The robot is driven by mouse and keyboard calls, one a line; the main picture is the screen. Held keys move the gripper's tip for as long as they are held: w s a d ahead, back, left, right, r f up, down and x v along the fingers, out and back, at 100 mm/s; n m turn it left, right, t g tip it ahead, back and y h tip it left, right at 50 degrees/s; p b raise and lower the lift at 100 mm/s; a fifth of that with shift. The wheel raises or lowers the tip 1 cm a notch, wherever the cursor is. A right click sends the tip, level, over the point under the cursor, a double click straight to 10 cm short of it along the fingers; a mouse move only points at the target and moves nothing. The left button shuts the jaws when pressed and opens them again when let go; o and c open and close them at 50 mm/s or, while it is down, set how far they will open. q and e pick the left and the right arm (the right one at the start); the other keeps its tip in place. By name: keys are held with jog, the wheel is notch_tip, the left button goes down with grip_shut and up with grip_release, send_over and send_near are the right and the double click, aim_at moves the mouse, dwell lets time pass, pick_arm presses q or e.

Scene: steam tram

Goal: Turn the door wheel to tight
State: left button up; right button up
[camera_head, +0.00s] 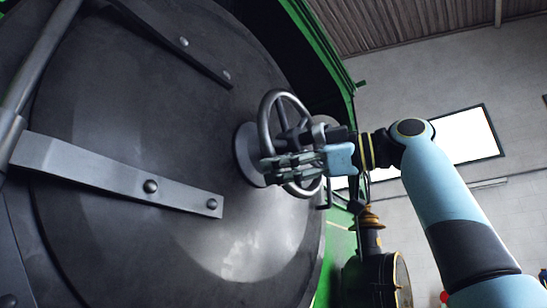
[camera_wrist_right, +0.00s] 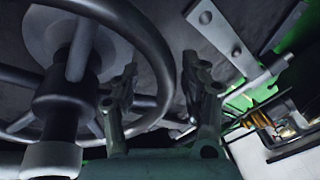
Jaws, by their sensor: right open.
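The door wheel (camera_head: 286,112) is a grey metal handwheel with spokes, standing out from the middle of the large round dark door (camera_head: 150,100). My right gripper (camera_head: 270,170) is at the lower part of the wheel in the head view and hides some of its rim. In the right wrist view the wheel rim (camera_wrist_right: 160,50) curves between the two fingers of my open right gripper (camera_wrist_right: 160,80). I cannot tell whether the fingers touch the rim. The wheel hub and shaft (camera_wrist_right: 65,95) show at the left there. My left gripper is not in view.
Riveted straps (camera_head: 110,178) cross the door face. A green frame (camera_head: 325,50) edges the door. A dark lamp with a brass top (camera_head: 370,220) stands below my right forearm. A bright window (camera_head: 465,135) is in the wall behind.

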jog(key=shift+w+a, duration=0.2)
jog(key=shift+a, duration=0.3)
grip_shut()
jog(key=shift+a, duration=0.35)
jog(key=shift+d+r, duration=0.1)
dwell(0.3)
